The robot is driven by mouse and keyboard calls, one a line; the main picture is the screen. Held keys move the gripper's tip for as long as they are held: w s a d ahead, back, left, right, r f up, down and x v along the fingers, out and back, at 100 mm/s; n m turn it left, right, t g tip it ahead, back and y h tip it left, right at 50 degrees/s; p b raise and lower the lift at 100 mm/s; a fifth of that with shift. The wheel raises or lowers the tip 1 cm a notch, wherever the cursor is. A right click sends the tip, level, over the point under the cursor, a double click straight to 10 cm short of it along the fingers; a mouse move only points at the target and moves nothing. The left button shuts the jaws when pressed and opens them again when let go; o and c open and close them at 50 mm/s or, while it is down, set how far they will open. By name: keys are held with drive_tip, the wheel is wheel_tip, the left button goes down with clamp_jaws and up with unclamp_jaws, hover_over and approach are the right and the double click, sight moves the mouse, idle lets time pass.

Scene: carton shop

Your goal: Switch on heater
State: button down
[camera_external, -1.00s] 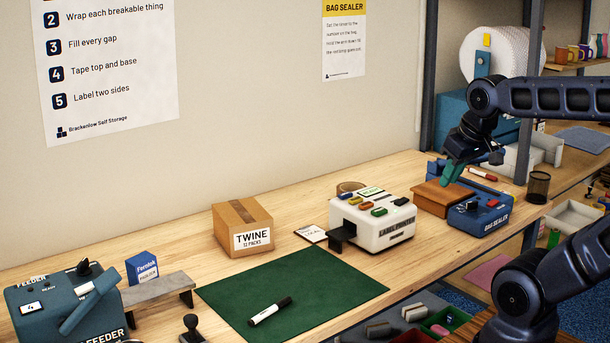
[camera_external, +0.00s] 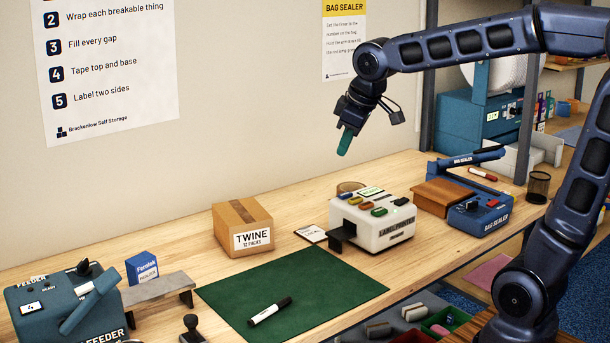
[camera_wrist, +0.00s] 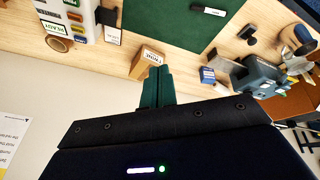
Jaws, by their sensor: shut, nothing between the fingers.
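No part in view is legibly labelled as a heater. The blue bag sealer (camera_external: 484,222) stands on the bench at the right, with a red switch (camera_external: 493,203) and a dark knob (camera_external: 471,206) on its front. The switch's setting is too small to tell. The sealer's blue arm (camera_external: 470,161) is raised at the back. My gripper (camera_external: 344,143) is shut and empty, its green fingers pointing down in the air, left of the sealer and above the back of the label printer. The fingers also show together in the wrist view (camera_wrist: 156,86); the sealer is not visible there.
The white label printer (camera_external: 372,228) with coloured buttons stands left of the sealer; it shows in the wrist view (camera_wrist: 86,22). A twine box (camera_external: 232,215), green mat (camera_external: 290,285) with a marker (camera_external: 269,312), and blue feeder (camera_external: 70,305) lie further left.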

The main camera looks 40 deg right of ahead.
drive_tip(key=w+a+f+n+g+y, duration=0.1)
drive_tip(key=w+a+n, duration=0.2)
drive_tip(key=w+a, duration=0.5)
drive_tip(key=w+a+f+n+y, duration=0.1)
drive_tip(key=w+a+n, duration=0.2)
drive_tip(key=a, duration=1)
drive_tip(key=w+a+f+n+g+y, duration=0.1)
drive_tip(key=a+f, duration=0.1)
drive_tip(key=a, duration=0.7)
drive_tip(key=w+a+f+n+g+y, duration=0.1)
drive_tip(key=w+a+f+n+y, duration=0.1)
drive_tip(key=a, duration=0.7)
drive_tip(key=w+a+f+n+g+y, duration=0.1)
drive_tip(key=w+a+f+n, duration=0.1)
drive_tip(key=a, duration=0.7)
drive_tip(key=shift+a+f+y, duration=0.25)
drive_tip(key=shift+y, duration=0.05)
drive_tip(key=shift+f, duration=0.1)
hover_over(84, 288)
drive_tip(key=d, duration=0.2)
wheel_tip(84, 288, down, 8)
drive_tip(key=shift+f, duration=0.1)
drive_tip(key=shift+d+f, duration=0.15)
drive_tip(key=shift+f, duration=0.4)
drive_tip(key=shift+d+f, duration=0.15)
drive_tip(key=shift+f, duration=1.05)
